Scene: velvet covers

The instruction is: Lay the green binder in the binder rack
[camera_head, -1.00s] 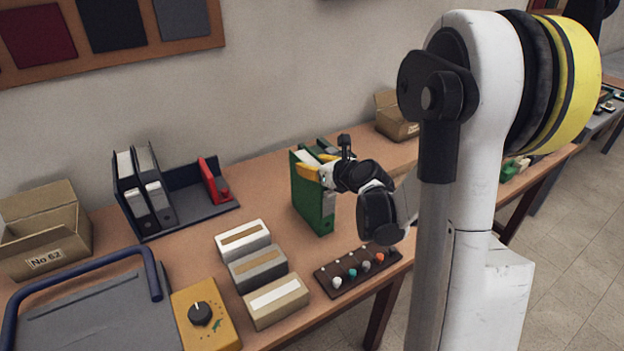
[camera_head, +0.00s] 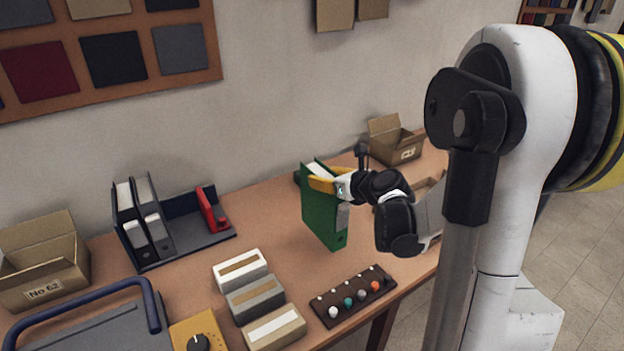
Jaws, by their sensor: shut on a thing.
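The green binder (camera_head: 321,215) is upright at the middle right of the table. My gripper (camera_head: 326,181), with yellow fingers, is shut on its upper part from the right. I cannot tell whether the binder's bottom touches the table. The binder rack (camera_head: 205,238) is a dark tray at the left, with grey-and-black binders (camera_head: 146,220) standing in its left side and a red bookend-like piece (camera_head: 212,209) at its right. A bare stretch of rack floor lies between them.
White, grey and beige boxes (camera_head: 262,298) and a dark strip with coloured knobs (camera_head: 352,297) lie in front. A cardboard box (camera_head: 44,262) stands at left, another (camera_head: 394,142) at back right. Table between rack and green binder is clear.

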